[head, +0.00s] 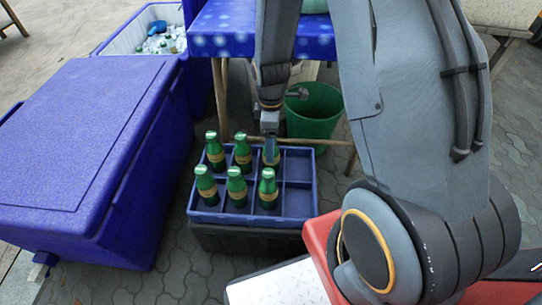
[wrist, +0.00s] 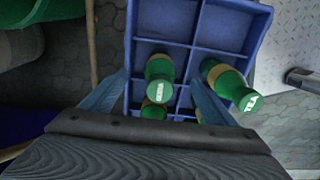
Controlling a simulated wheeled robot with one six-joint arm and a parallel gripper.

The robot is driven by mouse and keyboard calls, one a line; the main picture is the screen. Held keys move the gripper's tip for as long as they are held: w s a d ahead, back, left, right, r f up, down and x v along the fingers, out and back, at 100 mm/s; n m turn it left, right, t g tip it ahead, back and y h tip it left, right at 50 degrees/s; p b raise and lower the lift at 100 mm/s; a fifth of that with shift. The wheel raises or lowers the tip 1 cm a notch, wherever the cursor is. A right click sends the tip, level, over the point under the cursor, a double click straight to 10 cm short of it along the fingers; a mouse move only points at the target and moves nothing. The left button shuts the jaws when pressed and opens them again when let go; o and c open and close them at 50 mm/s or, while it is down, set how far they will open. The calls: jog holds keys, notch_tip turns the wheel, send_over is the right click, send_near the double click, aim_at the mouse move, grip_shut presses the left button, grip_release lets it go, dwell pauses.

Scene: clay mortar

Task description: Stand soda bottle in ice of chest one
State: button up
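Several green soda bottles with tan labels and pale caps stand upright in a blue divided crate (head: 300,203). The back-right soda bottle (head: 270,160) is partly hidden by my gripper (head: 271,148), which points down at it from above. In the wrist view, my gripper (wrist: 160,80) has its two blue fingers spread, with a green bottle (wrist: 160,68) showing between them; contact cannot be told. Another bottle (wrist: 222,76) stands right of the fingers. An open blue chest (head: 118,40) with white ice (head: 160,44) and some bottles stands at the back left. No chest number is readable.
A large blue chest with a closed lid (head: 80,130) fills the left. A green bin (head: 314,112) stands behind the crate, near a table with a blue cloth (head: 220,30). The crate sits on a dark crate (head: 250,240). Its right compartments are empty.

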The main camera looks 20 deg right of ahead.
jog(key=c, duration=1.6)
notch_tip(320, 180, up, 19)
jog(key=p, duration=1.6)
